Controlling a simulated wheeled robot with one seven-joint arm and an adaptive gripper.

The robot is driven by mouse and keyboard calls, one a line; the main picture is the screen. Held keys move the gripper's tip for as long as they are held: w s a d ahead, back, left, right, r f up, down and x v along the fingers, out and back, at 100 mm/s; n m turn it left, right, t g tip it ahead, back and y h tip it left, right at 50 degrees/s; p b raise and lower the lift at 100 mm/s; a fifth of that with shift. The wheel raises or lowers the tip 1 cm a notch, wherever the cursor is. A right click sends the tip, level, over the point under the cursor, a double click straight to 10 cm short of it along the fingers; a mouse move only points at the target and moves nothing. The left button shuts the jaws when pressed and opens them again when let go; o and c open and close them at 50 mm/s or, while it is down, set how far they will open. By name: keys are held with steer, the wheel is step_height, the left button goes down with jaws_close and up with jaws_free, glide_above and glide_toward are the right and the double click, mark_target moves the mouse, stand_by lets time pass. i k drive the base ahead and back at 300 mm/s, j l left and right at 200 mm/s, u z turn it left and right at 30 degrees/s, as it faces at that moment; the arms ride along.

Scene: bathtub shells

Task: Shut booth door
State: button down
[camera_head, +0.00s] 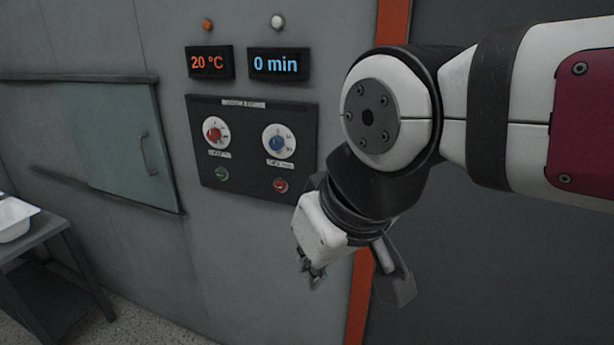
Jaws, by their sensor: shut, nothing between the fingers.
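A grey-green sliding panel with a vertical handle (148,155) hangs between two rails on the grey wall at left; I take it as a possible booth door (105,135). I cannot tell whether it covers an opening. At right, a large dark grey surface (500,260) lies beyond an orange upright strip (357,310); I cannot tell whether it is a door. My gripper (313,281) is shut and empty, pointing down, below and right of the control panel and well right of the sliding panel's handle. A grey flat piece just right of my gripper is unclear.
A dark control panel (240,182) has a red knob (215,131), a blue knob (278,141) and two buttons. Displays above read 20 °C (208,63) and 0 min (277,65). A dark table (58,228) with a white tub stands at left. Floor between is clear.

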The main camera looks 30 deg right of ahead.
mark_target(489, 267)
steer(key=k+j+z, duration=0.1)
steer(key=z, duration=0.25)
steer(key=k+z, duration=0.1)
steer(key=z, duration=0.3)
steer(key=k+j+z, duration=0.1)
steer(key=z, duration=0.95)
steer(key=k+l, duration=0.2)
steer(key=k, duration=0.2)
steer(key=k+l, duration=0.2)
steer(key=k, duration=0.2)
steer(key=z, duration=0.05)
